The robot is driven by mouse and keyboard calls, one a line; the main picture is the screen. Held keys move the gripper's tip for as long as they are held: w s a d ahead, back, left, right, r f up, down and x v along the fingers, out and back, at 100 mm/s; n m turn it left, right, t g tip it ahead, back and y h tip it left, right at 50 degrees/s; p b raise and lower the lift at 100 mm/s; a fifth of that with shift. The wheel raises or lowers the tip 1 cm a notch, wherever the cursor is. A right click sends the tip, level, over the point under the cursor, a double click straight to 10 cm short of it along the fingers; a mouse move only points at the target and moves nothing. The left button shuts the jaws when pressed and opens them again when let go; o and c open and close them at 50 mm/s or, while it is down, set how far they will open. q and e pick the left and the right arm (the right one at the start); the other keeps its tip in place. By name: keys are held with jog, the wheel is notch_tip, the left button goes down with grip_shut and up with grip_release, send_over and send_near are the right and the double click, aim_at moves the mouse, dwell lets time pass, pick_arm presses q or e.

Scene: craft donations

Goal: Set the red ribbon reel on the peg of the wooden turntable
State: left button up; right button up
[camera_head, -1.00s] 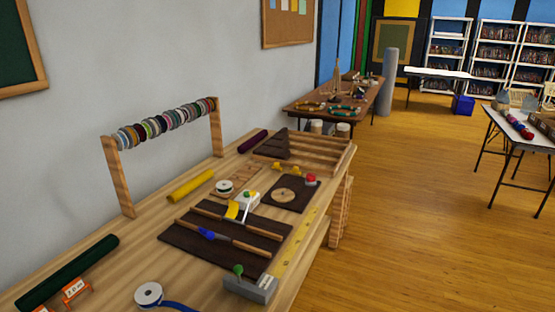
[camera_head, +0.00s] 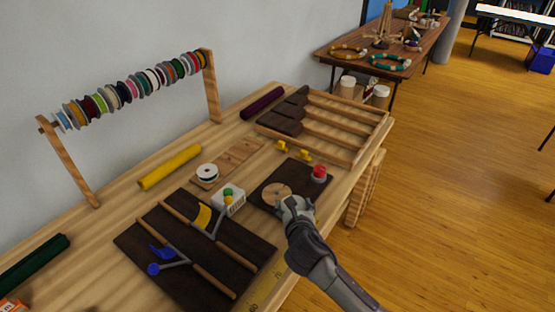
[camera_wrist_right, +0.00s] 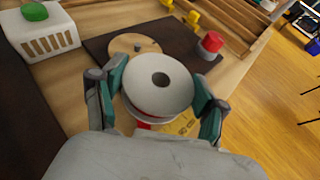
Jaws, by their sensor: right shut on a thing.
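The red ribbon reel (camera_wrist_right: 157,92) has white flanges with a centre hole, and a bit of red shows under its rim in the right wrist view. My right gripper (camera_wrist_right: 158,98) is shut on it, one finger on each side. The wooden turntable (camera_wrist_right: 128,46) is a round disc with a short grey peg (camera_wrist_right: 145,46) on a dark mat, beyond the reel and partly hidden by it. In the head view my right gripper (camera_head: 295,206) is at the near edge of the turntable (camera_head: 276,191), and the reel is hard to make out there. My left gripper is not in view.
A red-topped button (camera_head: 319,173) stands on the dark mat (camera_head: 301,173) right of the turntable. A white box with green and yellow knobs (camera_head: 228,202), a white reel (camera_head: 207,173) and yellow pieces (camera_head: 305,155) are nearby. A slatted wooden tray (camera_head: 350,122) lies behind.

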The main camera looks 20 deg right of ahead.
notch_tip(320, 180, up, 5)
jog(key=h+p, duration=0.1)
send_over(277, 191)
jog(key=shift+r+m, duration=0.15)
jog(key=shift+m, duration=0.25)
jog(key=shift+f, duration=0.25)
notch_tip(277, 191, down, 3)
jog(key=b, duration=0.4)
jog(key=shift+f, duration=0.1)
notch_tip(277, 191, down, 3)
jog(key=b, duration=0.5)
jog(key=shift+f, duration=0.8)
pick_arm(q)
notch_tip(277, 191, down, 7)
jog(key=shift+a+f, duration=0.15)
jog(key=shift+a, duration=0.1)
